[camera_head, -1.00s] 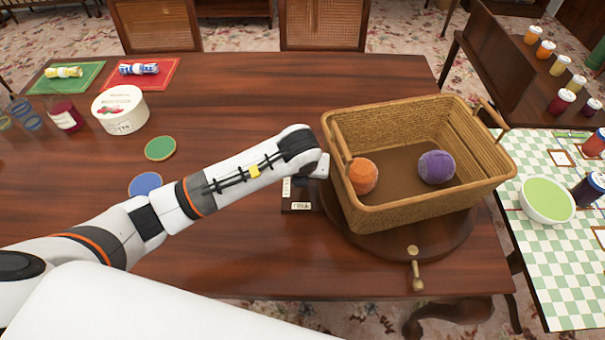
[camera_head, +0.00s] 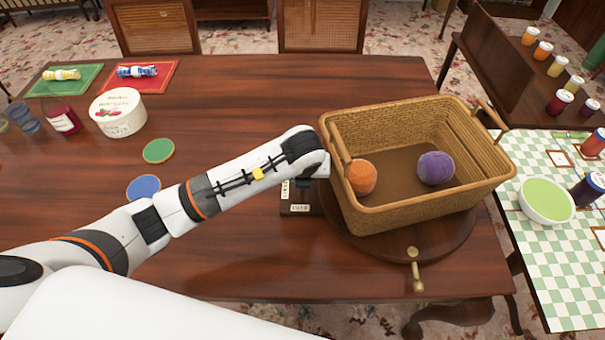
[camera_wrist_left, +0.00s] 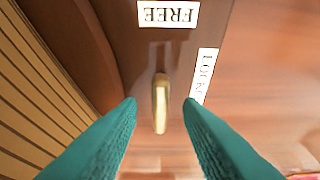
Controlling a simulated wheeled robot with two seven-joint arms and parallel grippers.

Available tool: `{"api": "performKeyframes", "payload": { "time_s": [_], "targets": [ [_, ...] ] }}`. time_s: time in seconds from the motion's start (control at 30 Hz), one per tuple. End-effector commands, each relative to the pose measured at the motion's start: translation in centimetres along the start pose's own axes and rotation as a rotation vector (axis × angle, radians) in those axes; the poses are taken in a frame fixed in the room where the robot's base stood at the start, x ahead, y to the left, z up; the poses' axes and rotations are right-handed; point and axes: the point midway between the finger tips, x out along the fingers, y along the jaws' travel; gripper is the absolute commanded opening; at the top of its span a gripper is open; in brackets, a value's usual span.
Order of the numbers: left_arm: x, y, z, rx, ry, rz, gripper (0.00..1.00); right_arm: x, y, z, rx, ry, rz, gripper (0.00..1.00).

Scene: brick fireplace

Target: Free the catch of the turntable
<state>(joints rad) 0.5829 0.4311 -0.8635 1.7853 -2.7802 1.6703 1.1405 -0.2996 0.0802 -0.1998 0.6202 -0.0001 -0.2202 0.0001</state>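The turntable (camera_head: 440,248) is a dark wooden disc under a wicker basket at the table's right. Its catch is a small brass lever (camera_wrist_left: 160,108) on a dark block at the turntable's left side. The wrist view shows a FREE label (camera_wrist_left: 168,14) beyond the lever and a partly hidden LOCKED label (camera_wrist_left: 205,75) to its right. My left gripper (camera_wrist_left: 160,101) is open, with one teal finger on each side of the lever and a gap on both sides. In the head view the fingers are hidden below my wrist. My right gripper is not in view.
The wicker basket (camera_head: 420,207) holds an orange ball (camera_head: 361,177) and a purple ball (camera_head: 436,168). It stands close to my left wrist. A brass handle (camera_head: 416,270) sticks out at the turntable's front. A blue coaster (camera_head: 144,187) and a green coaster (camera_head: 158,151) lie left.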

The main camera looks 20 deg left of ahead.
Motion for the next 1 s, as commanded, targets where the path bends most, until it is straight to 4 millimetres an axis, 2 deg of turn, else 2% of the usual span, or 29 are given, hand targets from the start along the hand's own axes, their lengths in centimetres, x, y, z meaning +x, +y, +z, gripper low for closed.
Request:
{"api": "performKeyframes", "payload": {
  "time_s": [0.2, 0.33, 0.8, 1.0],
  "targets": [
    [0.0, 0.0, 0.0, 0.001, -0.001, 0.0, 0.33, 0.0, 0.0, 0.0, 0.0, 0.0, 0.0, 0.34],
    [-1.0, 0.0, 0.0, 0.002, 0.001, 0.002, 0.33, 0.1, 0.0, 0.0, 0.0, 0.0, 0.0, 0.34],
    [-10.2, 0.1, -0.1, 0.002, 0.004, 0.003, 0.33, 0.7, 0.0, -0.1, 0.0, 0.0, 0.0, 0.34],
    [-11.9, 0.0, -0.1, 0.002, 0.001, 0.0, 0.33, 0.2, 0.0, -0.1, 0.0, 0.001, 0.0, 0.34]
  ]
}}
